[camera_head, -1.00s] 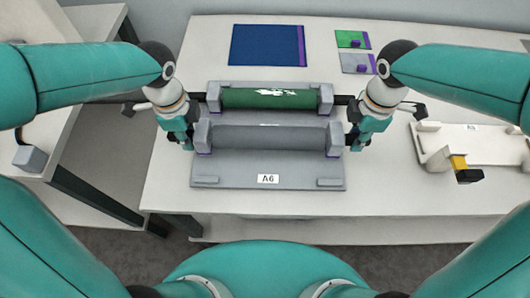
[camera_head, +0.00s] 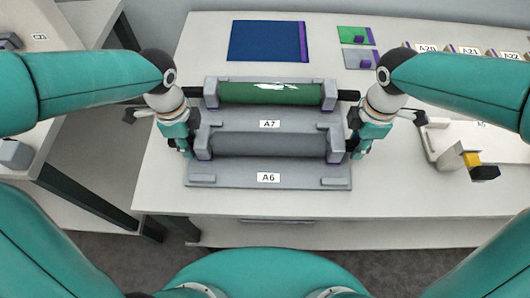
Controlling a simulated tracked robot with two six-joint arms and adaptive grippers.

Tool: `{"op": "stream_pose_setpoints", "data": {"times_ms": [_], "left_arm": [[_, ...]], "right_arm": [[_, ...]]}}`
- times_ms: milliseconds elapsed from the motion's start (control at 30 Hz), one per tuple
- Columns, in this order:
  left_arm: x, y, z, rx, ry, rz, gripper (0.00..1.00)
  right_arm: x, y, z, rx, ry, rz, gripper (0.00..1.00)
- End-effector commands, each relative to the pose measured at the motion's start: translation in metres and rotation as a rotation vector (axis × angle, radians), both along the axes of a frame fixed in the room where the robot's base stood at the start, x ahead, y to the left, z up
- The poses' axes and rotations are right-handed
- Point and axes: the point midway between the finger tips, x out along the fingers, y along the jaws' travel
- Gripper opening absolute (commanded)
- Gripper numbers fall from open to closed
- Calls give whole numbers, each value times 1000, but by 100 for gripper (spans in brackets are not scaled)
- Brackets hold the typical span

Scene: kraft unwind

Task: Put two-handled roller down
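The two-handled roller, a dark grey cylinder (camera_head: 268,145), lies level between two grey end blocks above the front plate labelled A6 (camera_head: 230,177). I cannot tell whether it rests fully on its supports. My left gripper (camera_head: 186,148) points down at its left end and appears shut on that handle. My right gripper (camera_head: 354,149) does the same at the right end. The handles and fingertips are mostly hidden by the blocks and the grippers themselves.
A green roller (camera_head: 250,94) with dark handles lies in the rear cradle, labelled A7. A blue sheet (camera_head: 264,41) and small green and grey pads (camera_head: 354,36) lie behind. A white fixture (camera_head: 440,145) stands at right. The table's front edge is close to the A6 plate.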

Motion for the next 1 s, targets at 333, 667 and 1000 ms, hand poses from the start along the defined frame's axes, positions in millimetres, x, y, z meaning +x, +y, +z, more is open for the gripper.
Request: {"op": "stream_pose_setpoints", "data": {"times_ms": [333, 667, 1000], "left_arm": [[0, 0, 1, 0, 1, 0, 49], [1, 0, 30, -1, -6, 0, 49], [1, 0, 96, -2, -3, 0, 49]], "right_arm": [[0, 0, 1, 0, 0, 0, 49], [0, 0, 1, 0, 0, 0, 49], [0, 0, 1, 0, 0, 0, 49]]}}
